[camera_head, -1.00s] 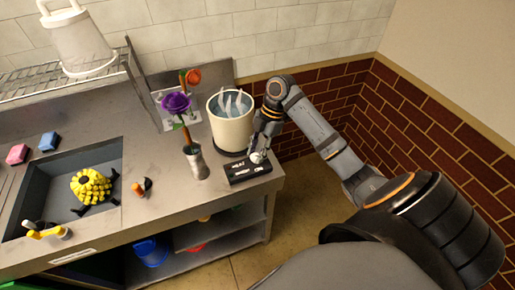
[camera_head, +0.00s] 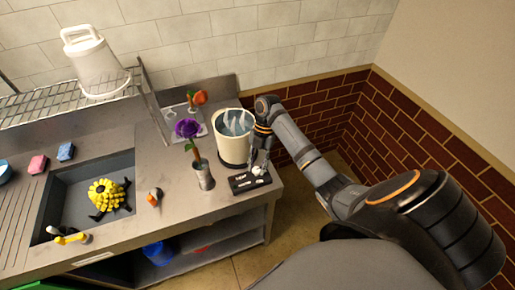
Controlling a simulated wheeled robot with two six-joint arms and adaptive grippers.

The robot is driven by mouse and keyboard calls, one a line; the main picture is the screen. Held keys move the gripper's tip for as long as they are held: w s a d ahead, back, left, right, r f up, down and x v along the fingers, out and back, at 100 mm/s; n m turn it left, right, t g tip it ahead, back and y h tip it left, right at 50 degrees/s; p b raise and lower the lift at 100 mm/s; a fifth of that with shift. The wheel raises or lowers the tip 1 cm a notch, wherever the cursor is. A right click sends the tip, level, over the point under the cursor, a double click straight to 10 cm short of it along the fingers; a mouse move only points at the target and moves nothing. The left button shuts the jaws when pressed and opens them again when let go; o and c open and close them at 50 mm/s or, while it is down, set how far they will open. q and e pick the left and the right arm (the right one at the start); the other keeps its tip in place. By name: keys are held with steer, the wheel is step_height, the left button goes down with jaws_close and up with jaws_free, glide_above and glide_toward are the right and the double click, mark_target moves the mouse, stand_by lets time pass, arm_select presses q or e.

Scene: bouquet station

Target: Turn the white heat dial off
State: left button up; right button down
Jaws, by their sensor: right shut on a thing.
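The white heat dial (camera_head: 257,171) sits on the right part of a small black control panel (camera_head: 241,184) near the counter's right front corner. My right gripper (camera_head: 259,163) reaches down onto the dial from above and is shut on it. The fingers hide part of the dial, and its exact setting cannot be read. The white lettering on the panel is too small to read here. A cream pot (camera_head: 222,153) with steam-like wisps over water stands just behind the panel. My left gripper is not in view.
A sink (camera_head: 70,206) holds a yellow flower bunch (camera_head: 106,194). A white lidded container (camera_head: 95,62) stands on the wire rack. Brick wall lies right.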

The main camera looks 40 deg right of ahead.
steer(key=c, duration=1)
jaws_free()
